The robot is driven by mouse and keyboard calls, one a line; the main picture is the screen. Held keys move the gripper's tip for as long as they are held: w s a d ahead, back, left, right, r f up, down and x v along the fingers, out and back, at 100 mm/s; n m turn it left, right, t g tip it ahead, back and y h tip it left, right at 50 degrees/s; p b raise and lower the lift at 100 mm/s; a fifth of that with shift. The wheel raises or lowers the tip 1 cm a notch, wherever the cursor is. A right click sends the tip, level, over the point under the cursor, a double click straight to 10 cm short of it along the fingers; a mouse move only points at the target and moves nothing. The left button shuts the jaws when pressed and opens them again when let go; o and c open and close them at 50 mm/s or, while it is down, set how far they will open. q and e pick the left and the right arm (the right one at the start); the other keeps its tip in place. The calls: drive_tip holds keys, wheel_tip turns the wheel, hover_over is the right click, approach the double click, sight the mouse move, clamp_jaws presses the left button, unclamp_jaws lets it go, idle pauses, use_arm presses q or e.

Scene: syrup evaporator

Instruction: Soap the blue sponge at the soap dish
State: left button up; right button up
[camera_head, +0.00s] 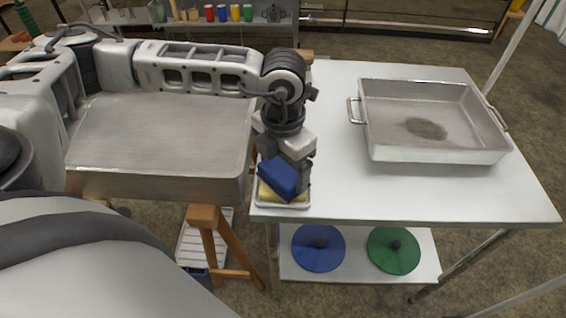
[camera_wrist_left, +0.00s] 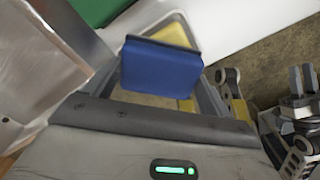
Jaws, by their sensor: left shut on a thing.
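My left gripper (camera_head: 284,172) is shut on the blue sponge (camera_head: 279,177). It holds the sponge at the soap dish (camera_head: 283,204), on the near left corner of the white table. The dish is pale with yellow soap (camera_head: 291,195) in it. The sponge looks tilted and covers part of the soap; I cannot tell whether they touch. In the left wrist view the sponge (camera_wrist_left: 160,66) is between the fingers, with yellow soap (camera_wrist_left: 174,33) behind it.
A metal pan (camera_head: 430,125) with a brown stain stands on the white table (camera_head: 400,195). A large metal basin (camera_head: 160,130) lies to the left under my arm. Blue (camera_head: 318,248) and green (camera_head: 394,250) discs lie on the lower shelf. The table's middle front is clear.

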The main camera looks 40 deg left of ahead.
sight(284, 169)
use_arm(q)
drive_tip(key=shift+f+b, duration=0.25)
drive_tip(key=shift+b, duration=0.15)
idle(1.1)
drive_tip(key=shift+s, duration=0.1)
idle(0.4)
drive_tip(key=shift+r+p, duration=2.1)
drive_tip(key=shift+r, duration=1.5)
